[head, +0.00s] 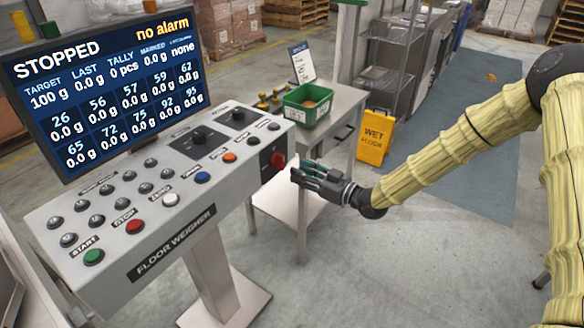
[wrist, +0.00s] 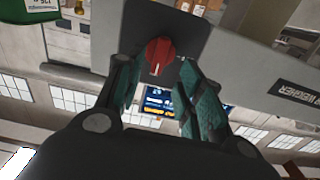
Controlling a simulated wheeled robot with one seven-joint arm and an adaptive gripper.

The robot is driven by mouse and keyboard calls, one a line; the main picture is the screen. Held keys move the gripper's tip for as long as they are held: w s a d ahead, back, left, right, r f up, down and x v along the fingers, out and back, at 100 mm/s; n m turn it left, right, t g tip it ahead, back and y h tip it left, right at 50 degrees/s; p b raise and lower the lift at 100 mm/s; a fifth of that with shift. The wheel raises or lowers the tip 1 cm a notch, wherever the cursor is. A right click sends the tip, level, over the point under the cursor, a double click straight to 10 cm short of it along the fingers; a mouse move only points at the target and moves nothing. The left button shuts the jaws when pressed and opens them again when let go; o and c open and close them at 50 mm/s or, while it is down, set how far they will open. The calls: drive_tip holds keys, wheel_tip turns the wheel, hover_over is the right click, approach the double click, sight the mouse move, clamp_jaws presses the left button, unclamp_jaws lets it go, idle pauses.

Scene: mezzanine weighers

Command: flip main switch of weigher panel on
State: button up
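The weigher panel (head: 150,190) is a grey sloped console marked "FLOOR WEIGHER". The main switch is a red rotary knob (head: 278,160) on a dark plate at the console's right end; it also shows in the wrist view (wrist: 158,56), beyond my fingers. My gripper (head: 296,175) is at the right of the knob, pointing towards it. In the wrist view its teal-padded fingers are spread, with the knob seen between their tips. I cannot tell whether they touch it. The screen (head: 105,85) is lit and reads "STOPPED" and "no alarm".
Labelled buttons, including a green start button (head: 94,257) and a red stop button (head: 135,226), cover the console top. A side table (head: 340,105) with a green bin (head: 307,112) stands behind my gripper. A yellow wet-floor sign (head: 375,138) stands beyond. Floor at right is clear.

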drive_tip(key=shift+v, duration=3)
drive_tip(key=shift+f, duration=0.1)
drive_tip(key=s+d+f+m+g+h, duration=0.15)
drive_tip(key=s+f+m+h, duration=0.25)
drive_tip(key=s+f, duration=0.7)
drive_tip(key=s+d+f+m+g+h, duration=0.1)
drive_tip(key=s+f+m+g+h, duration=0.25)
drive_tip(key=s+f, duration=0.7)
drive_tip(key=s+d+f+m+g+h, duration=0.1)
drive_tip(key=s+d+f+g+h, duration=0.1)
drive_tip(key=s, duration=0.5)
drive_tip(key=s+d+f+m+g+h, duration=0.1)
drive_tip(key=s+d+f, duration=0.3)
drive_tip(key=s, duration=0.4)
drive_tip(key=s+d+f+m+g+h, duration=0.1)
drive_tip(key=s+d+f+g+h, duration=0.1)
drive_tip(key=s, duration=0.5)
drive_tip(key=d+f+h, duration=0.1)
drive_tip(key=d+h, duration=0.1)
drive_tip(key=d, duration=0.1)
drive_tip(key=shift+s+g, duration=0.3)
drive_tip(key=shift+s, duration=0.05)
drive_tip(key=shift+f+m, duration=0.1)
drive_tip(key=shift+m, duration=0.15)
